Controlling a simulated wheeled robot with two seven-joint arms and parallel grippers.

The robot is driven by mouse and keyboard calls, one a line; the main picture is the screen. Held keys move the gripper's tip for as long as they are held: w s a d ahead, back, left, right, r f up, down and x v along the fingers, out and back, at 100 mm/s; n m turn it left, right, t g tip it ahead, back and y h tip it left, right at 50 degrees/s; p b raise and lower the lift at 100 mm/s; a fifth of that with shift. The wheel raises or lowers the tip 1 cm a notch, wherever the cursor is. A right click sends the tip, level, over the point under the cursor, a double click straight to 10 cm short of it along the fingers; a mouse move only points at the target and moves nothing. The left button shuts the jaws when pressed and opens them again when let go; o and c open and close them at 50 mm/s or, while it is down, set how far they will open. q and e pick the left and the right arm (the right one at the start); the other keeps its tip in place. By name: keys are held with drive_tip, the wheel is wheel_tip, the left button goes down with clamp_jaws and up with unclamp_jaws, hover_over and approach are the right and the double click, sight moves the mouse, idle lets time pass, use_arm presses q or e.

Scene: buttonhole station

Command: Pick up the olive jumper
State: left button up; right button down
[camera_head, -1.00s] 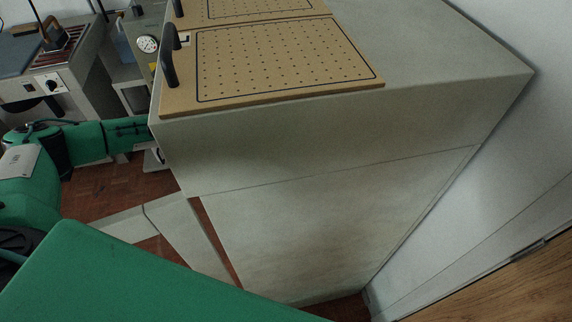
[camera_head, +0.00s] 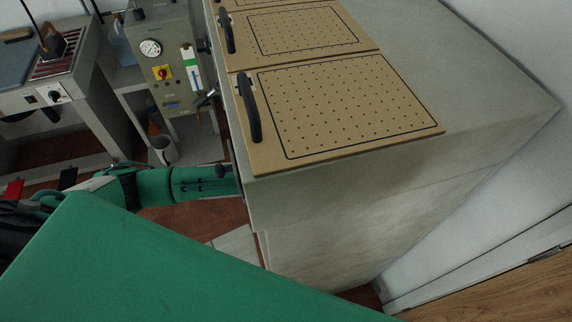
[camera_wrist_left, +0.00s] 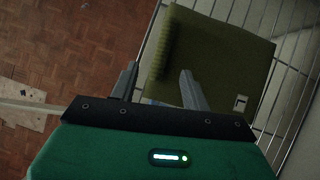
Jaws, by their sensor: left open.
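The olive jumper (camera_wrist_left: 215,58) shows in the left wrist view as a folded olive-green piece with a ribbed band along its left side and a small pale tag at its lower right. It lies on or in a wire rack. My left gripper (camera_wrist_left: 158,80) is open, its two fingers at the jumper's left edge, near the ribbed band. I cannot tell whether the fingers touch it. The jumper does not show in the head view, where my left gripper is also out of sight. My right gripper is not in view.
The wire rack (camera_wrist_left: 294,78) has thin metal bars around the jumper. A grey cabinet (camera_head: 490,90) carries perforated boards (camera_head: 345,105) with black handles. A control box with a gauge (camera_head: 150,47) and a grey mug (camera_head: 164,150) stand at the left. Parquet floor (camera_wrist_left: 70,50) is open beside the rack.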

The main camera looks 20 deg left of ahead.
use_arm(q)
drive_tip(key=shift+w+a+f, duration=0.15)
drive_tip(key=shift+w+f, duration=0.05)
drive_tip(key=shift+f, duration=0.2)
drive_tip(key=shift+w+d+f, duration=0.1)
drive_tip(key=shift+d+f, duration=0.1)
drive_tip(key=p+x, duration=0.2)
drive_tip(key=shift+a+f, duration=0.2)
drive_tip(key=shift+f, duration=0.15)
drive_tip(key=shift+x, duration=1.1)
drive_tip(key=shift+f, duration=0.1)
drive_tip(key=c, duration=1)
clamp_jaws()
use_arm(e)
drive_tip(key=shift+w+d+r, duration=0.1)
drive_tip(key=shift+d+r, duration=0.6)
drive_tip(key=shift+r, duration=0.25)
